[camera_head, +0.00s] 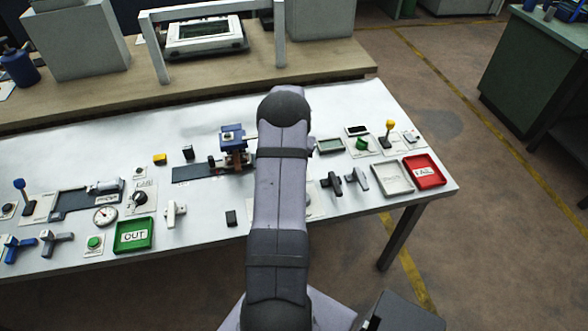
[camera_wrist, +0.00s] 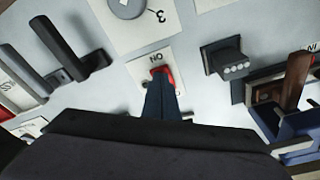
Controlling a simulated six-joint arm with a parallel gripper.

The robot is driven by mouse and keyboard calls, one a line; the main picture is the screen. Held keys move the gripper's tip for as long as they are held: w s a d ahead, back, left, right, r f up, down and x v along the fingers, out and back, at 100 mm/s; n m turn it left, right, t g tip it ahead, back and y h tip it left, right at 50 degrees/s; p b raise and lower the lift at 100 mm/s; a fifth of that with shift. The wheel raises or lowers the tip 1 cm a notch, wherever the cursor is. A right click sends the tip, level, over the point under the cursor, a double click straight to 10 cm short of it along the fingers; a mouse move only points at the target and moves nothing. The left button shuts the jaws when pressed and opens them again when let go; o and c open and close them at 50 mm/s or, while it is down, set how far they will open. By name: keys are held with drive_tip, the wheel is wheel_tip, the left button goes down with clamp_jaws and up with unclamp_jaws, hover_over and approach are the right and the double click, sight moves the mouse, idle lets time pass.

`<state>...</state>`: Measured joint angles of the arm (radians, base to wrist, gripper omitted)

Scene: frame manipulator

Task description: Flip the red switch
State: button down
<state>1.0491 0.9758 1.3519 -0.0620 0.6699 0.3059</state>
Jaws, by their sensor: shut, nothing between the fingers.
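The red switch (camera_wrist: 161,71) sits on a small white plate marked "ON" (camera_wrist: 157,59) in the wrist view. My gripper (camera_wrist: 160,84) is shut and empty, its dark fingertips right at the near side of the switch and covering its lower part. I cannot tell whether they touch it. The lower part of the plate is mostly hidden behind the fingers. In the head view my arm hides both the gripper and the switch.
In the wrist view, a dark grey lever handle (camera_wrist: 62,50) stands left, a dial plate (camera_wrist: 160,28) lies beyond the switch, and a dark block (camera_wrist: 227,62) stands right. The head view shows a green OUT tray (camera_head: 133,235), a red FAIL tray (camera_head: 424,172) and a blue-topped vise-like device (camera_head: 233,135).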

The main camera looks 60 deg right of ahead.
drive_tip(key=shift+f, duration=0.35)
idle(0.3)
wheel_tip(320, 180, up, 7)
drive_tip(key=p, duration=0.4)
idle(0.5)
idle(0.4)
